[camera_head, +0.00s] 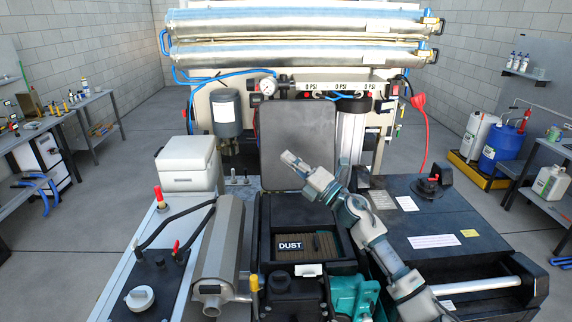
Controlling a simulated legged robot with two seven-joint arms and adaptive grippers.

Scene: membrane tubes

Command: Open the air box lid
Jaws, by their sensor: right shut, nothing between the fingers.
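The air box (263,222) is a black box in the middle of the view, with a brown pleated filter marked "DUST" (290,246) showing inside. A dark grey flat panel, which looks like the air box lid (290,122), stands upright at the back of the box, so the box is open at the top. My right gripper (288,157) is shut and empty. It shows in front of the lid's lower part, above the box; I cannot tell whether it touches the lid. My right arm comes in from the lower right. My left gripper is not in view.
A white box (188,165) and a grey cylinder (218,245) stand left of the air box. A black case (445,215) lies to the right. Long membrane tubes (300,27) run across the back. A teal part (352,293) sits in front.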

